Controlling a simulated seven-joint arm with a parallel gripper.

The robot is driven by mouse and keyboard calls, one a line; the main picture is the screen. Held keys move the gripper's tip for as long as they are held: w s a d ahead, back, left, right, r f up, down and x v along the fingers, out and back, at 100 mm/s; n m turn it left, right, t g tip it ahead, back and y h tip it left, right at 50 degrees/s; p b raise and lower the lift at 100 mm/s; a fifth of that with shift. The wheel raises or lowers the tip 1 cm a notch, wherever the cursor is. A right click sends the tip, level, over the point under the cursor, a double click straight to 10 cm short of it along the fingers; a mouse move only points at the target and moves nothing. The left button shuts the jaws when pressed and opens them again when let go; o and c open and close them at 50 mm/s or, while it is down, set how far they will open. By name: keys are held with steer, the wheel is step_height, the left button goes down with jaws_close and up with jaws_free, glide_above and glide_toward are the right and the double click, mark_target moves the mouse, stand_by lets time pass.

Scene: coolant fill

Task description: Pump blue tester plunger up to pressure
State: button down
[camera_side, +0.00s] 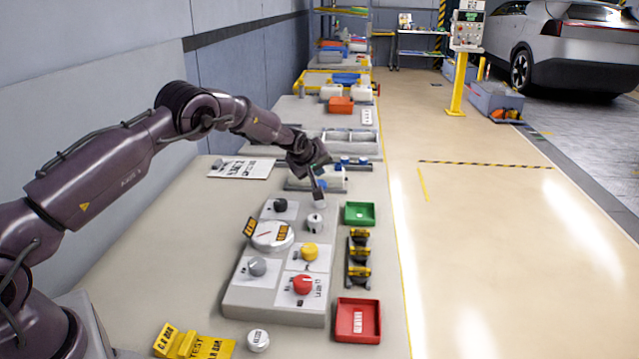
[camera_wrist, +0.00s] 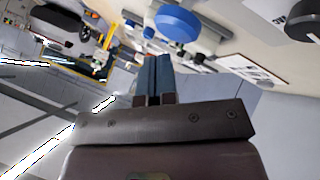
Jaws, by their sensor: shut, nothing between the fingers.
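The blue round plunger head (camera_wrist: 178,24) shows large in the wrist view, just beyond my fingertips and a little to the right; a gap shows between them. In the side view my wrist and fingers cover most of that spot, so I cannot make the plunger out clearly. My gripper (camera_side: 319,199) is shut and empty, pointing down over the far end of the test panel (camera_side: 245,297). It also shows in the wrist view (camera_wrist: 158,58), its two fingers together. A grey knob (camera_side: 314,222) stands just below the fingertips in the side view.
The panel carries a black knob (camera_side: 280,205), a round gauge (camera_side: 268,236), a yellow knob (camera_side: 309,251) and a red knob (camera_side: 303,285). A green tray (camera_side: 360,224) and a red tray (camera_side: 347,335) lie along the bench's right edge.

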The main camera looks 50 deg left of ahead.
mark_target(318, 182)
steer(key=shift+f, duration=0.2)
steer(key=shift+f, duration=0.25)
steer(key=shift+f, duration=1.35)
stand_by(1.2)
steer(key=shift+r, duration=1.75)
steer(key=shift+r, duration=0.15)
steer(key=shift+r, duration=2.35)
